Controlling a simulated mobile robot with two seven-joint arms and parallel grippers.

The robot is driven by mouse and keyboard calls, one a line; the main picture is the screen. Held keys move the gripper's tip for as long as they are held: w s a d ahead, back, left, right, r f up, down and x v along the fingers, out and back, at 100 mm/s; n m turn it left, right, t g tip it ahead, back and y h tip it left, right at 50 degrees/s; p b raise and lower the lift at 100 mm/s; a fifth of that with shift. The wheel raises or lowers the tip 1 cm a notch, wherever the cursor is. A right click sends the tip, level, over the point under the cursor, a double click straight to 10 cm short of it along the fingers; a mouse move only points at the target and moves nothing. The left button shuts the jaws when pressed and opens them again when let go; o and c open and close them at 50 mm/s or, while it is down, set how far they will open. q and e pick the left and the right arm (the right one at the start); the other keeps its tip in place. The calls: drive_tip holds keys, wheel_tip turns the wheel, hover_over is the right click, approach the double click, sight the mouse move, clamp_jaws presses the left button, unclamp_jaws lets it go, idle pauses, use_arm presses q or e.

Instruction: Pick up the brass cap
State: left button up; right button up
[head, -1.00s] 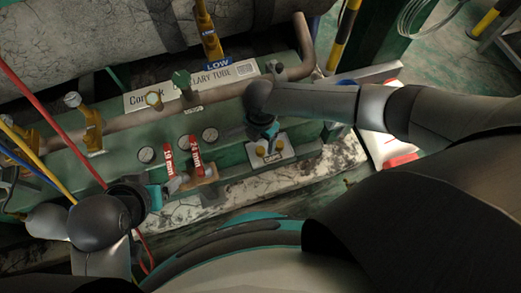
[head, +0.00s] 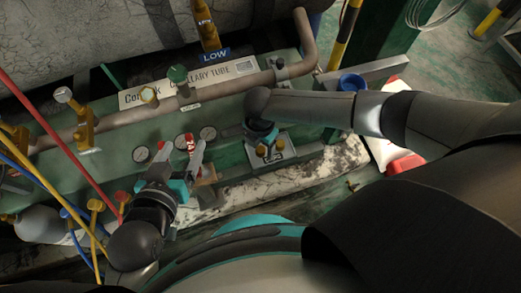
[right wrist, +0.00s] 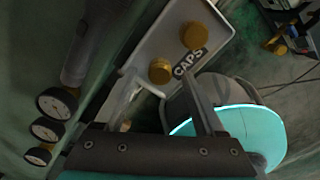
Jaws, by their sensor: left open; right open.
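Two brass caps sit on a pale plate (right wrist: 145,50) marked CAPS. In the right wrist view, the nearer cap (right wrist: 160,71) lies ahead of the gap between my fingers, and the farther cap (right wrist: 194,36) is near the plate's end. In the head view, the caps show as a left one (head: 261,150) and a right one (head: 279,146). My right gripper (right wrist: 160,85) is open and empty, close to the plate. In the head view its fingers are largely hidden by its own wrist. My left gripper (head: 181,147) is open, left of the plate, by the red-marked parts.
Round gauges (head: 208,133) line the green panel beside the plate; they also show in the right wrist view (right wrist: 58,102). A copper-coloured pipe (head: 225,88) runs behind. Red, blue and yellow hoses (head: 62,125) hang at the left.

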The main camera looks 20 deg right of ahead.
drive_tip(key=shift+f, duration=0.2)
drive_tip(key=shift+c, duration=0.3)
clamp_jaws()
idle(0.3)
